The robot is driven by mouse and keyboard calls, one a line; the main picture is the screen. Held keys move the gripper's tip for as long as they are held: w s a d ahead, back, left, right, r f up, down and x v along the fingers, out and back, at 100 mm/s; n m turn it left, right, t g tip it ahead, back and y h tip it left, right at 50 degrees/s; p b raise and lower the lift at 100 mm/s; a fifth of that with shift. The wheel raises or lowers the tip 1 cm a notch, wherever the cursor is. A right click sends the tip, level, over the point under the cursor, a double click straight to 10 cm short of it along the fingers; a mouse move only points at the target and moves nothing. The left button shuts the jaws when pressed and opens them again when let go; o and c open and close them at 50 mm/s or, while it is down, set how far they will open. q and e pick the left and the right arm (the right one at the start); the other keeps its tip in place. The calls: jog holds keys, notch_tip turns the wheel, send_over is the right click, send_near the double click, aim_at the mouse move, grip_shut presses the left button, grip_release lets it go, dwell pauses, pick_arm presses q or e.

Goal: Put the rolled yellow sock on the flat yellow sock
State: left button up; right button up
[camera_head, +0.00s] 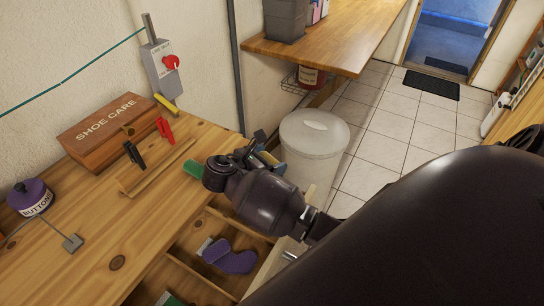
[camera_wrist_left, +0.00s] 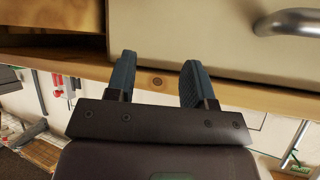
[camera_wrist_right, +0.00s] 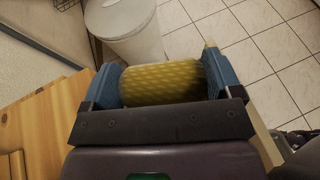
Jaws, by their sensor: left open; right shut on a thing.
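The rolled yellow sock (camera_wrist_right: 160,83) is a fat, patterned yellow roll in the right wrist view. My right gripper (camera_wrist_right: 163,76) is shut on it, with one blue finger at each end. In the head view my right gripper (camera_head: 267,155) is above the open drawer's far end, and the arm hides the sock. The flat yellow sock does not show in any view; the arm covers part of the drawer. My left gripper (camera_wrist_left: 158,76) is open and empty in the left wrist view, close to a wooden edge and a pale drawer front (camera_wrist_left: 210,45).
The open, divided drawer (camera_head: 190,281) holds a flat purple sock (camera_head: 232,258) and something green. On the bench stand a shoe care box (camera_head: 108,129), a rack with clips (camera_head: 150,165) and a purple button pot (camera_head: 31,197). A lidded white bin (camera_head: 310,150) stands beyond.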

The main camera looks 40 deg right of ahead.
jog(key=shift+s+d+g, duration=0.1)
jog(key=shift+d+g, duration=0.1)
jog(key=shift+g, duration=0.1)
jog(key=shift+s+d+f+m, duration=0.1)
jog(key=shift+d+f+m, duration=0.1)
jog(key=shift+m, duration=0.2)
jog(key=shift+a+f, duration=0.15)
jog(key=shift+f, duration=0.15)
jog(key=shift+g, duration=0.3)
jog(key=shift+s+f, duration=0.1)
jog(key=shift+f, duration=9.35)
pick_arm(q)
jog(key=shift+w+d+r, duration=0.1)
jog(key=shift+w+d, duration=0.1)
jog(key=shift+d, duration=0.05)
pick_arm(e)
jog(key=shift+f, duration=0.15)
pick_arm(q)
jog(key=shift+f, duration=0.2)
pick_arm(e)
jog(key=shift+f, duration=0.2)
